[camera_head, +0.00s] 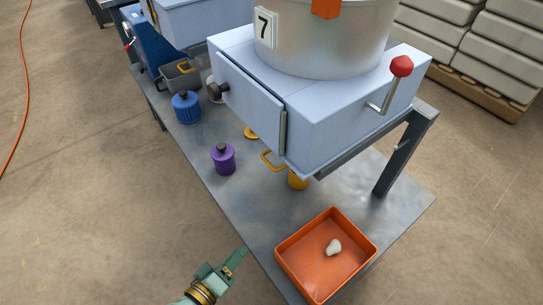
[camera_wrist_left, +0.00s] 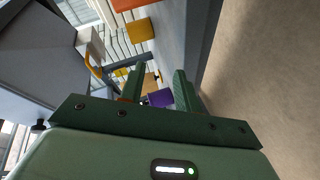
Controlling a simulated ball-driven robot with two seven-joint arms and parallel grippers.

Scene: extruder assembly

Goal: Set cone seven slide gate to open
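The metal cone (camera_head: 330,45) carries a plate with the number 7 (camera_head: 264,28) and stands on a pale blue-grey box (camera_head: 330,120). A lever with a red knob (camera_head: 401,67) stands up at the box's right side. A yellow handle (camera_head: 270,160) shows low at the box's front edge; a yellow handle also shows in the left wrist view (camera_wrist_left: 93,68). I cannot tell the slide gate's position. My left gripper (camera_head: 238,260) is off the table's front edge, apart from the box; its fingers are spread and empty in the left wrist view (camera_wrist_left: 158,85). My right gripper is not seen.
A table leg stands at right. The front-left floor is clear.

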